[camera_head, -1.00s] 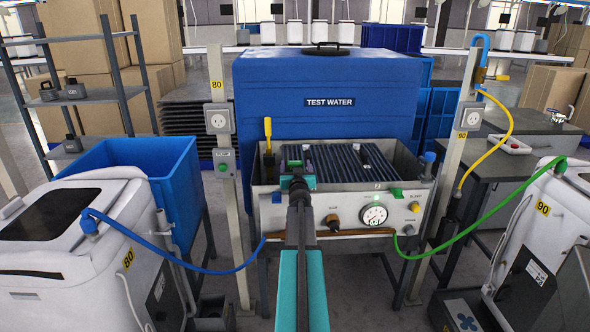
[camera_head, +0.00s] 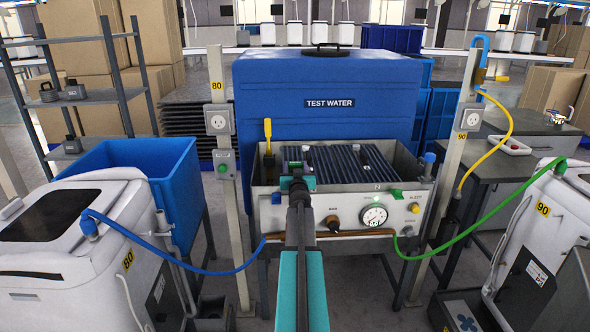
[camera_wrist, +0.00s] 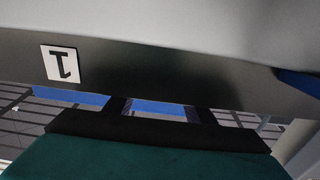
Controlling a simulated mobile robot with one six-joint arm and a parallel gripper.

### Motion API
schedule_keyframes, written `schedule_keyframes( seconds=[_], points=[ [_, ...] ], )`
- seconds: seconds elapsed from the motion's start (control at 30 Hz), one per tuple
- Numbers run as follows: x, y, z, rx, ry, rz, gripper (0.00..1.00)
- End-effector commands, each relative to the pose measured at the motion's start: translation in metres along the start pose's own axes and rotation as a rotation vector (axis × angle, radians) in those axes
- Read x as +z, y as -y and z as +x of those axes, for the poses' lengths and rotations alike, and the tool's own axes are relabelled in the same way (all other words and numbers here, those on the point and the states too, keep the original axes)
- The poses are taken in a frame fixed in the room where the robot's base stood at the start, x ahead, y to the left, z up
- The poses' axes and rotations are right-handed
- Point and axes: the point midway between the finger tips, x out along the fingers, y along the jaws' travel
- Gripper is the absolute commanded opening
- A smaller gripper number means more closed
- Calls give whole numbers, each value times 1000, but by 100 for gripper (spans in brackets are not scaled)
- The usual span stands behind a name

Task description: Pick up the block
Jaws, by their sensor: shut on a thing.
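My gripper (camera_head: 296,166) is over the left part of the slatted metal basin below the blue tank. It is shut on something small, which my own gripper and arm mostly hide. I cannot make out the block's shape or colour. In the wrist view, my gripper's dark fingers (camera_wrist: 160,112) stick out from the palm, and no block shows clearly between them. Beyond them is a grey surface with a white label marked 1 (camera_wrist: 61,65).
The blue tank marked TEST WATER (camera_head: 330,103) stands behind the basin (camera_head: 345,199). A yellow-handled tool (camera_head: 267,132) rises at the basin's left. Posts, white machines and blue (camera_head: 165,254) and green (camera_head: 466,235) hoses flank it.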

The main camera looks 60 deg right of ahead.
Motion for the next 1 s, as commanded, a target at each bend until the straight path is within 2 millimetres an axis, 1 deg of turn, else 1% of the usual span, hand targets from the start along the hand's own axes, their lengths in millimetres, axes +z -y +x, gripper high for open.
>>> schedule_keyframes(
  seconds=[0.27, 0.67, 1.0],
  points=[
    [-8, 0, 0, 0, 0, 0, 27],
    [-38, 0, 0, 0, 0, 0, 27],
    [-40, -9, -38, 0, 1, 0, 27]
  ],
)
